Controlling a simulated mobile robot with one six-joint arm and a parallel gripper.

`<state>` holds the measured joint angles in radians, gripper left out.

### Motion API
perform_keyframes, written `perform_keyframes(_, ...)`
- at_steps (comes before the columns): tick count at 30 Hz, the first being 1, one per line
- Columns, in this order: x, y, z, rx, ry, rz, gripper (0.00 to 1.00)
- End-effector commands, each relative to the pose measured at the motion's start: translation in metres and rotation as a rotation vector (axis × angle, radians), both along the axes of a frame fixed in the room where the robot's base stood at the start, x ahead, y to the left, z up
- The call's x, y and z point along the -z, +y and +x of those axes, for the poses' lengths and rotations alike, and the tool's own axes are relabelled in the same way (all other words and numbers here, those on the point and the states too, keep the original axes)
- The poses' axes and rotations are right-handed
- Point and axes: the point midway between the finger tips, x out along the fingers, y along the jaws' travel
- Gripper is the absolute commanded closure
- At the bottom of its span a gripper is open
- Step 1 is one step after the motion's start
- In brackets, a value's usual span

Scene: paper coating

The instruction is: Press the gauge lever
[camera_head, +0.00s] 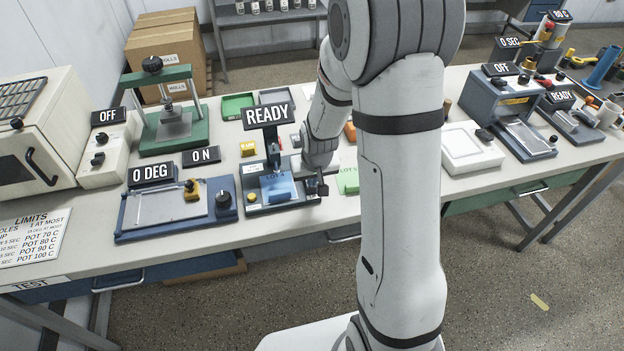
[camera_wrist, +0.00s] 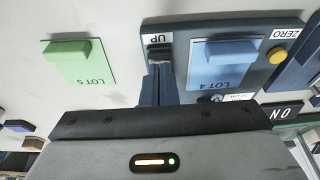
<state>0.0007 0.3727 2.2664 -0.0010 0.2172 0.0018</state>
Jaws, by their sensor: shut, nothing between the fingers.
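The gauge (camera_head: 258,206) has a dark blue-grey base and a READY sign (camera_head: 268,115). A light blue block and LOT 4 sheet (camera_wrist: 224,70) lie on it, and a yellow ZERO button (camera_wrist: 277,55) is at one end. The dark gauge lever (camera_wrist: 159,51) is at the other end, by a label reading UP. My gripper (camera_wrist: 160,70) is shut and empty, its tips right at the lever. Whether they touch it is unclear. In the head view my gripper (camera_head: 315,182) is at the gauge's right end, partly hidden by my arm.
A green block and LOT 5 sheet (camera_wrist: 83,62) lie beside the gauge. A white scale (camera_head: 471,148) stands at right. Some bare table lies between.

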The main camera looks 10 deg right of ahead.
Motion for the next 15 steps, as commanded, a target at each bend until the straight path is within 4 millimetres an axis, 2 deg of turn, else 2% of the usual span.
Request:
perform_keyframes(12,-0.0051,0.0004,-0.0001,-0.001,0.000,0.000,1.00)
perform_keyframes(15,-0.0117,0.0005,-0.0008,-0.001,-0.001,0.000,1.00)
